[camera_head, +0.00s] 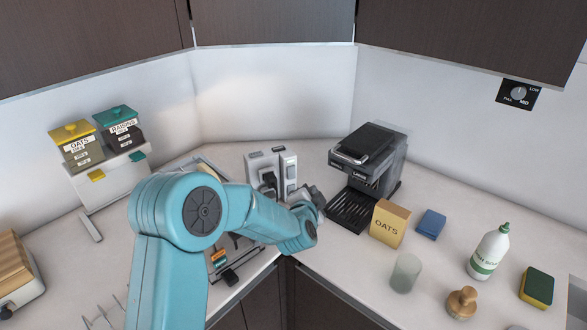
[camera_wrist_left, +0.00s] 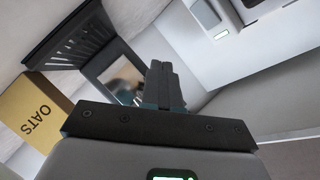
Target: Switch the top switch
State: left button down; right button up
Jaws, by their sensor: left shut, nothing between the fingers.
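A white socket-and-switch unit (camera_head: 254,162) stands on the counter in the back corner, with a black plug-like part on its front. A narrow grey switch panel (camera_head: 290,163) is on its right side; I cannot tell the switch's position. My left gripper (camera_head: 318,198) is just right of and below this panel, partly hidden by its wrist. In the left wrist view the dark fingers (camera_wrist_left: 162,70) are together and empty. A pale rounded part with a small lit strip (camera_wrist_left: 205,12), likely of the unit, is up and right of the fingertips, apart from them. My right gripper is not in view.
A black coffee machine (camera_head: 372,160) stands close right of my gripper. An oats box (camera_head: 390,223), blue sponge (camera_head: 431,224), glass (camera_head: 405,272) and bottle (camera_head: 489,252) stand on the right counter. Canisters (camera_head: 82,145) stand at the left.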

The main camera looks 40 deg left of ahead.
aim_at(291, 172)
pick_arm(q)
jog(key=shift+s+a, duration=0.1)
dwell(0.3)
jog(key=w+a, duration=0.1)
jog(key=a, duration=0.1)
jog(key=w+a+b, duration=0.1)
jog(key=a, duration=0.2)
jog(key=w+a+f, duration=0.1)
jog(key=w+a, duration=0.1)
jog(key=shift+a, duration=0.25)
jog(key=shift+w, duration=0.1)
dwell(0.4)
